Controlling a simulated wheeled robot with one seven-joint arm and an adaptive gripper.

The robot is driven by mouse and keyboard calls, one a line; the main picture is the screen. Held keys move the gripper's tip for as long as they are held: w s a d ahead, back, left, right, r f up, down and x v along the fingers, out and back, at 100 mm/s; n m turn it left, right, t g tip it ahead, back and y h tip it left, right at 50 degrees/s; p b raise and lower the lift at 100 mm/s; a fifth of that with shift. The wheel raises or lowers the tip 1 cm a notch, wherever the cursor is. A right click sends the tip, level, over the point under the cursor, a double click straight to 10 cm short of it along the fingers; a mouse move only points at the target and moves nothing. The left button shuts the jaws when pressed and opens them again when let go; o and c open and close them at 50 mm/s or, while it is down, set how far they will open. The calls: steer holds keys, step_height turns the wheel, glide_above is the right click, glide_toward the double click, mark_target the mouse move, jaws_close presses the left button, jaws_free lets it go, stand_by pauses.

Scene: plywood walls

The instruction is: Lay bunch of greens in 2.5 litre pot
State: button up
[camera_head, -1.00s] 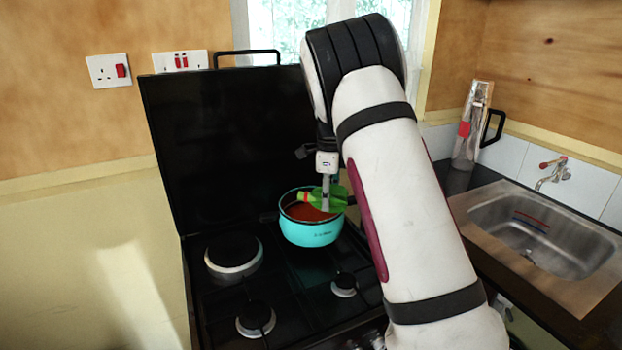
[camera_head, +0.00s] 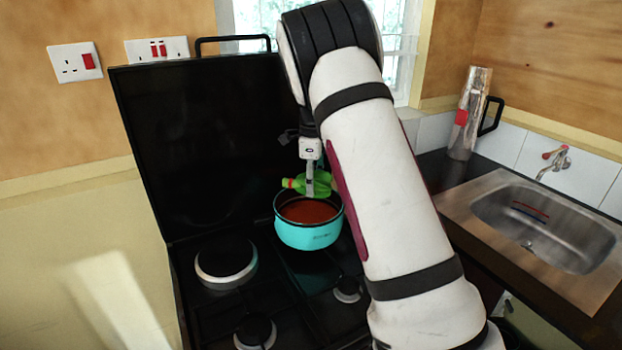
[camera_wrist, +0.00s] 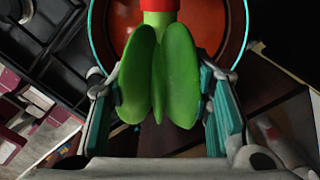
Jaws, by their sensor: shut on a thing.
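The bunch of greens (camera_head: 322,181) is bright green with broad leaves and a red band at its stem end. My gripper (camera_head: 310,190) is shut on it; in the wrist view the greens (camera_wrist: 178,75) lie between the two fingers. The 2.5 litre pot (camera_head: 308,235) is turquoise with a reddish-brown inside and stands on the stove. The greens are held above the far part of the pot's opening, and appear clear of the rim. In the wrist view the pot's rim (camera_wrist: 244,45) curves behind the greens, with the red stem end over the opening.
The black stove (camera_head: 215,305) has several burners and a raised black lid (camera_head: 200,150) behind the pot. A steel sink (camera_head: 540,225) is on the right. A silver jug-like container (camera_head: 468,120) with a black handle stands at the back right corner.

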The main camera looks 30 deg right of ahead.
steer(key=shift+f, duration=2.7)
steer(key=o, duration=1.3)
step_height(320, 180, up, 11)
steer(key=shift+f, duration=0.15)
steer(key=shift+r, duration=0.65)
